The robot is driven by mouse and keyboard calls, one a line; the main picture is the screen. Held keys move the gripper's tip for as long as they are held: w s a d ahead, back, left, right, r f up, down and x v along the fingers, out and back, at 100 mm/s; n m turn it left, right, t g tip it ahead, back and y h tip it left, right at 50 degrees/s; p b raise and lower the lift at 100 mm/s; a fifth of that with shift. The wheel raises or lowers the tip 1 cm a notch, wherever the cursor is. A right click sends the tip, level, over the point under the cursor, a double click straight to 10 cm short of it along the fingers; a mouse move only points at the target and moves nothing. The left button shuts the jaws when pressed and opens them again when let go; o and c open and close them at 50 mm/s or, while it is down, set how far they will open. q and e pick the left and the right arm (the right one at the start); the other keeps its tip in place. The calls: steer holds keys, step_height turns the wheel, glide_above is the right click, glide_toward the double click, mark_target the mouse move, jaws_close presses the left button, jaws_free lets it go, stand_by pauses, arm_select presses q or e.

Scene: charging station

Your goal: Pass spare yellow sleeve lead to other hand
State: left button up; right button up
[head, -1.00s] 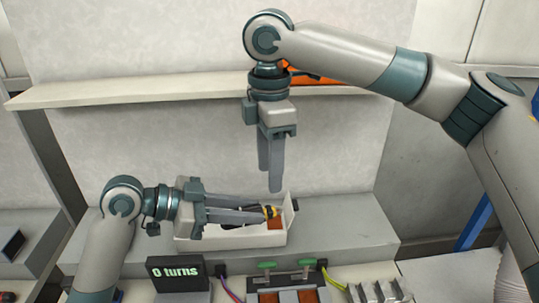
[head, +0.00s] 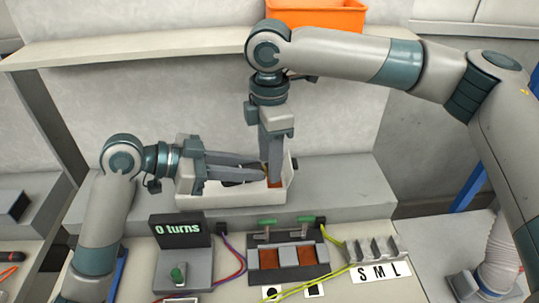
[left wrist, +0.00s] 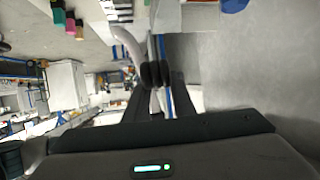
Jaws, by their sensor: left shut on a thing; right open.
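My left gripper (head: 264,172) comes in from the left above the white tray (head: 215,202), its fingers pointing right. It is shut on the spare lead; a sliver of its yellow sleeve (head: 263,170) shows by the fingertips. In the left wrist view a dark rounded part of the held lead (left wrist: 155,73) sits between the finger ends. My right gripper (head: 271,186) is open and points straight down at the tray's right end, its fingers at the held lead's end. They hide most of the lead, and I cannot tell whether they touch it.
A brown block (head: 273,207) shows in the tray's right end. In front stand a "0 turns" display (head: 178,231), a fixture with green-handled clamps (head: 290,262) and a rack marked S M L (head: 375,252). Yellow-green and red-blue cables cross the bench. An orange bin (head: 316,17) is on the shelf.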

steer(key=c, duration=1.1)
arm_select(q)
steer(key=o, duration=1.1)
arm_select(e)
steer(key=shift+c, duration=0.2)
arm_select(q)
steer(key=shift+o, duration=0.2)
steer(key=shift+a, duration=0.1)
steer(key=v, duration=1.1)
steer(key=shift+s+a+r, duration=0.15)
steer(key=shift+a, duration=0.2)
